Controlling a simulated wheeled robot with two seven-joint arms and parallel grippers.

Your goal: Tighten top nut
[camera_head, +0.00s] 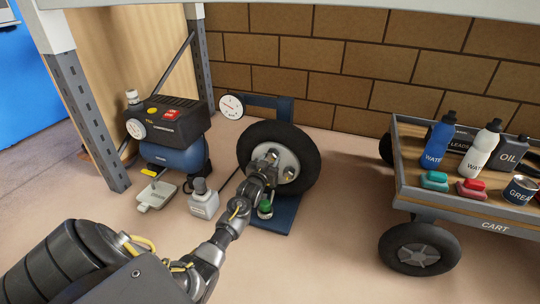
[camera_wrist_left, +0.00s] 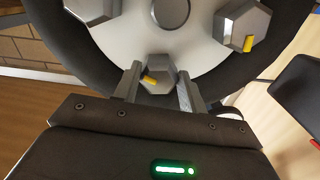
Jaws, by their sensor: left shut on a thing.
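A wheel with a black tyre (camera_head: 308,150) and a silver hub stands upright on a blue stand (camera_head: 285,218). Its hub plate also shows in the left wrist view (camera_wrist_left: 205,55). My left gripper (camera_head: 268,163) reaches the hub and hides part of it. In the left wrist view my left gripper (camera_wrist_left: 159,82) has one finger on each side of a grey hex nut (camera_wrist_left: 158,70) and is shut on it. This nut has a yellow mark. Two other marked nuts show higher, at the upper left (camera_wrist_left: 95,8) and upper right (camera_wrist_left: 243,25). My right gripper is not in view.
A small green-topped thing (camera_head: 265,208) is below the hub. A cart (camera_head: 455,208) with bottles and tins stands at the right. Floor between wheel and cart is clear.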

